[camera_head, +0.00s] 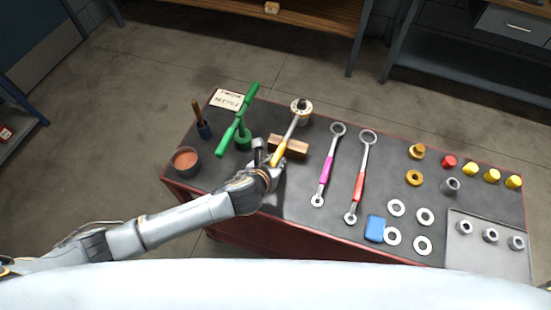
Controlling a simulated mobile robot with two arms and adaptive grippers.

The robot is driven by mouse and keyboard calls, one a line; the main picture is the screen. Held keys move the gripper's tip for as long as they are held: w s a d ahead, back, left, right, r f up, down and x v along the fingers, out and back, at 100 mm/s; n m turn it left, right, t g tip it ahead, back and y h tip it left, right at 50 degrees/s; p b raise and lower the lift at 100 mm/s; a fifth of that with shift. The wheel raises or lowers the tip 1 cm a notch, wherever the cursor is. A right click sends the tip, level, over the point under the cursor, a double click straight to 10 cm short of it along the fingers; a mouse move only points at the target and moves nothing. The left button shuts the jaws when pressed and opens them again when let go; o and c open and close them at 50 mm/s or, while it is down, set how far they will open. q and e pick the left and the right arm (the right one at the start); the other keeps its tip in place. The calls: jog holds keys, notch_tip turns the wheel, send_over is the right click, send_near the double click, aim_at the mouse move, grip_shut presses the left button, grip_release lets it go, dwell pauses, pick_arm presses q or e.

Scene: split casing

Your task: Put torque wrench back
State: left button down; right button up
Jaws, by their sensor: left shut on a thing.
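The torque wrench (290,131) has an orange handle and a grey shaft. Its dark head is at or over a cream round fitting (305,114) near the back edge of the table. I cannot tell whether they touch. My left gripper (273,157) is shut on the orange handle, and its fingers partly hide the grip. A wooden block (300,147) lies under or just behind the handle; contact is unclear. My right gripper is not in view.
A green T-shaped tool (239,125) stands close left of my left gripper, with a brown pot (186,160) and brush (201,121) beyond. Pink (325,173) and red (360,180) wrenches lie right. Washers, nuts, caps and a grey tray (470,258) fill the right side of the table (290,198).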

pick_arm(q)
jog(key=shift+s+a+f, duration=0.1)
jog(key=shift+f, duration=0.3)
jog(key=c, duration=1.2)
grip_release()
notch_tip(320, 180, up, 8)
jog(key=p, duration=0.8)
jog(key=shift+f+p, duration=0.25)
jog(key=shift+p, duration=0.05)
jog(key=shift+f, duration=0.15)
